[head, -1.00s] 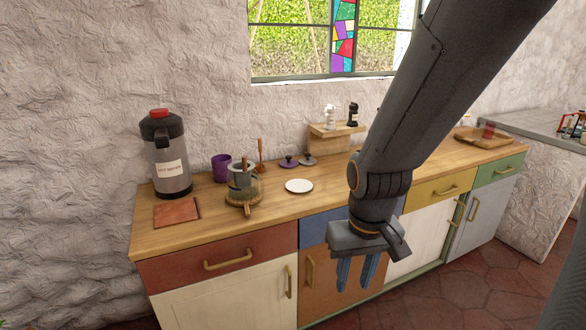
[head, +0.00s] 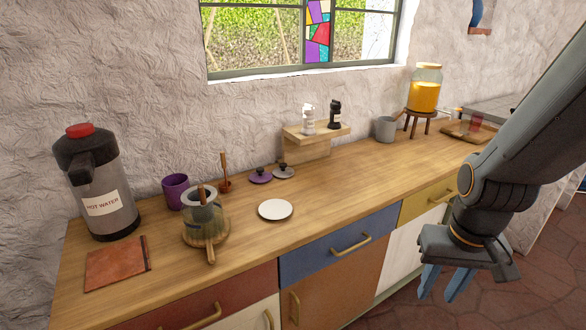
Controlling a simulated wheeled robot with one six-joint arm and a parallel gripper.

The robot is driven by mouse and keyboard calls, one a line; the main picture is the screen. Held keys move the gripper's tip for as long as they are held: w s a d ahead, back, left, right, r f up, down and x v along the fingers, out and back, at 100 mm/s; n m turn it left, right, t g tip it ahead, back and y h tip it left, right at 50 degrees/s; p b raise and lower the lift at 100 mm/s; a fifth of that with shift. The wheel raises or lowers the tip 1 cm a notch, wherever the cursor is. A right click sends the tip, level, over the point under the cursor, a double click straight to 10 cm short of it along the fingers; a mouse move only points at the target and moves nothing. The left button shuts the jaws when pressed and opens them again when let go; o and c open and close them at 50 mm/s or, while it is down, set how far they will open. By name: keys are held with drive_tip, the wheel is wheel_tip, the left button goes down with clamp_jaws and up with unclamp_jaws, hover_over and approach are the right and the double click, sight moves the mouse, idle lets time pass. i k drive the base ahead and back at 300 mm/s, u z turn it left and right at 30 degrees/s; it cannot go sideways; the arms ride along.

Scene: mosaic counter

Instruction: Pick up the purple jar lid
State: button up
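The purple jar lid (head: 260,176) lies on the wooden counter near the wall, a flat disc with a dark knob on top. A similar grey lid (head: 284,172) lies right beside it on its right. My gripper (head: 444,284) hangs in front of the counter at the right, fingers pointing down and apart, with nothing between them. It is well away from the purple lid, to its right and nearer to me.
A white plate (head: 275,209), a glass jar (head: 205,222) on a wooden stand and a purple cup (head: 175,191) stand near the lids. A wooden riser (head: 306,142) with two shakers is behind right. A juice dispenser (head: 424,95) stands farther right. Counter right of the plate is clear.

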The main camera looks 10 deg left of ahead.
sight(260, 177)
drive_tip(key=z, duration=0.15)
drive_tip(key=i, duration=0.7)
drive_tip(key=u, duration=0.8)
drive_tip(key=i, duration=0.65)
drive_tip(key=u, duration=0.75)
